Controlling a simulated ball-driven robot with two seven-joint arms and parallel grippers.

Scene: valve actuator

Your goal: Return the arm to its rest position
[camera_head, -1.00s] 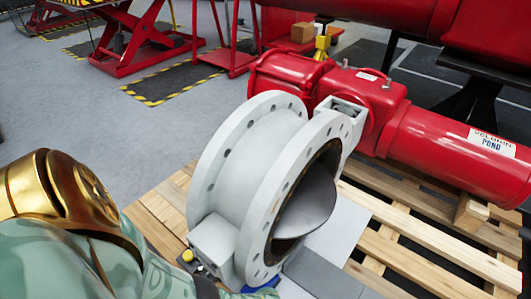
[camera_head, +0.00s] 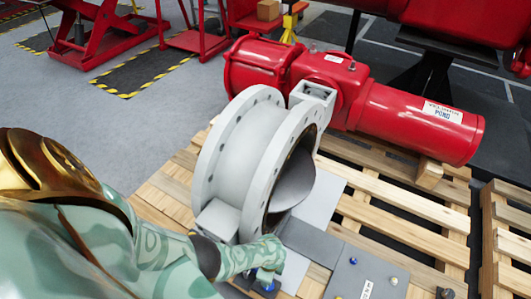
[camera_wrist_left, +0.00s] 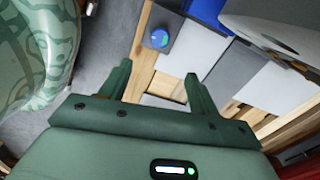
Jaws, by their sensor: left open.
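My left arm comes in from the left in the head view and reaches in front of the grey flanged valve (camera_head: 235,150). My left gripper (camera_head: 268,284) is low beside the valve's lower flange, partly hidden by my own wrist. In the left wrist view the gripper (camera_wrist_left: 158,88) has its two green fingers apart with nothing between them. A blue round knob (camera_wrist_left: 160,38) on a grey block lies beyond the fingertips, apart from them. The valve's rounded grey edge (camera_wrist_left: 270,25) shows at the top right there. My right gripper is not in view.
The valve and a red actuator (camera_head: 400,110) rest on a wooden pallet (camera_head: 405,215). A grey panel (camera_head: 350,265) with small buttons lies at the front. Open grey floor (camera_head: 90,130) lies to the left. Red lift equipment (camera_head: 100,40) stands behind.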

